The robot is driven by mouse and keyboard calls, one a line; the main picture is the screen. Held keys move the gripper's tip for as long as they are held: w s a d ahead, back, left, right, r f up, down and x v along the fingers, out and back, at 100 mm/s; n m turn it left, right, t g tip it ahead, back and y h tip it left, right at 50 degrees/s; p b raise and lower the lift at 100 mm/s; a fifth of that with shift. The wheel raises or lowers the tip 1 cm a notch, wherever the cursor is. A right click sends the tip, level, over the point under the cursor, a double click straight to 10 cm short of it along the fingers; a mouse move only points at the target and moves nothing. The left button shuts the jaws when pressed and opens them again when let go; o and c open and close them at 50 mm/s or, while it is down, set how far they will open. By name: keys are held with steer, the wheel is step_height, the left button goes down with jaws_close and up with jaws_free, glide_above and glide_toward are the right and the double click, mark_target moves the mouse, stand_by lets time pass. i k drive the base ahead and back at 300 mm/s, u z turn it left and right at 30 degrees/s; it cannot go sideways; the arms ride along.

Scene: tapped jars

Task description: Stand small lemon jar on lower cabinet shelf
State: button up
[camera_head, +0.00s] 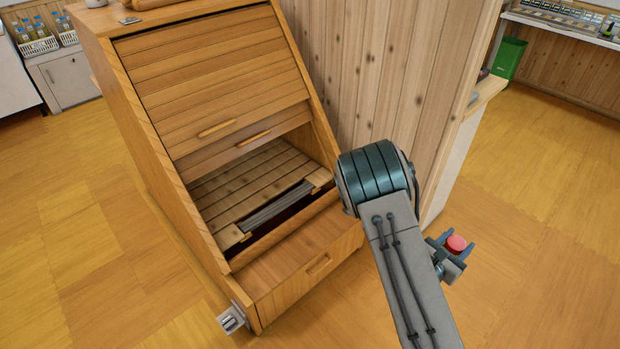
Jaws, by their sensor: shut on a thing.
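The wooden cabinet (215,95) with a slanted front stands left of centre. Its slatted upper front is down over the top part, and the lower part is open. Inside the opening a slatted lower shelf (255,180) shows, with no jar visible on it. My gripper (453,254) is right of the cabinet, out beyond my arm and apart from the shelf. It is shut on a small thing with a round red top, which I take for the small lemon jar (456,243). The jar's body and any label are hidden by the gripper.
A drawer front (315,262) juts out below the opening. A grey bar (277,206) lies along the shelf's front. A plank wall (390,70) rises right of the cabinet. A green bin (509,58) stands at the back right. The floor (540,220) at right is clear.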

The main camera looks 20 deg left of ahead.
mark_target(230, 207)
steer(key=u, duration=0.6)
steer(key=i, duration=1.4)
steer(key=u, duration=0.55)
